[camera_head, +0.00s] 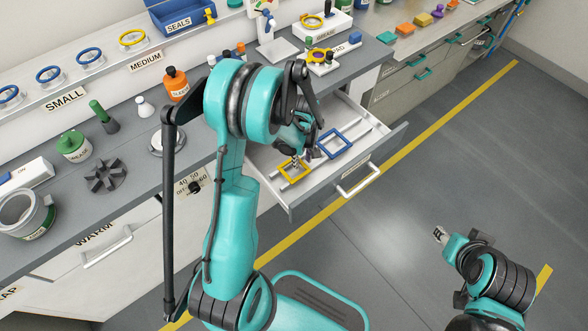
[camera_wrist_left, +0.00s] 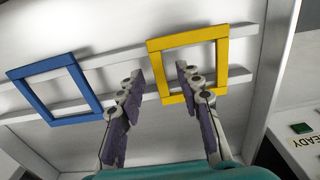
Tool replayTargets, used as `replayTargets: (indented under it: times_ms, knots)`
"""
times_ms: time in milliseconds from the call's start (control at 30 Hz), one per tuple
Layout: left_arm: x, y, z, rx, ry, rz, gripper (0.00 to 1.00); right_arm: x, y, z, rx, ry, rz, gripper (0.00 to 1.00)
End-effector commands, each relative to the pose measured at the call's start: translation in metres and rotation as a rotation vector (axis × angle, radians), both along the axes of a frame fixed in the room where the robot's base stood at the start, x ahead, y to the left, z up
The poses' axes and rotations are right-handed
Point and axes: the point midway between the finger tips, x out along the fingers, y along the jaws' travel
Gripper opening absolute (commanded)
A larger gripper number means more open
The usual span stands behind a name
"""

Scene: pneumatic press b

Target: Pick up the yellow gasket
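A square yellow gasket (camera_head: 284,176) lies in the open drawer, across light rails; in the left wrist view the yellow gasket (camera_wrist_left: 190,37) is upper right of centre. A square blue gasket (camera_head: 344,151) lies beside it in the drawer, and it also shows in the left wrist view (camera_wrist_left: 40,66). My left gripper (camera_wrist_left: 160,72) is open and empty. Its right finger overlaps the yellow gasket's lower left in that view; contact cannot be told. In the head view my left gripper (camera_head: 312,151) is over the drawer, partly hidden by its arm. My right gripper (camera_head: 439,234) is over the floor, its fingers unclear.
The drawer front (camera_head: 357,180) has a white handle. The counter (camera_head: 140,185) holds an orange bottle (camera_head: 175,84), a green-lidded jar (camera_head: 73,147) and a grey fan-shaped part (camera_head: 106,177). Round yellow rings include one on the shelf (camera_head: 121,40).

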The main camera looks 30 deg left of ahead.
Motion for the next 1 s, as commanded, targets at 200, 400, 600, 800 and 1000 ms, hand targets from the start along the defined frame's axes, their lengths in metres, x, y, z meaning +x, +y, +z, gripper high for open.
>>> replayTargets:
  times_ms: [200, 400, 600, 800, 1000]
  knots:
    - [0.0, 0.0, 0.0, 0.0, 0.0, 0.0, 0.35, 0.0, 0.0, 0.0, 0.0, 0.0, 0.0, 0.4]
    - [0.0, 0.0, 0.0, 0.0, 0.0, 0.0, 0.0, 0.0, 0.0, 0.0, 0.0, 0.0, 0.0, 0.4]
    - [0.0, 0.0, 0.0, 0.0, 0.0, 0.0, 0.0, 0.0, 0.0, 0.0, 0.0, 0.0, 0.0, 0.4]
    - [0.0, 0.0, 0.002, 0.0, 0.0, 0.0, 0.0, 0.0, 0.0, 0.002, 0.0, 0.0, 0.0, 0.4]
    - [0.0, 0.0, 0.019, 0.0, 0.0, 0.0, 0.0, 0.0, 0.0, 0.015, 0.0, 0.0, 0.0, 0.4]
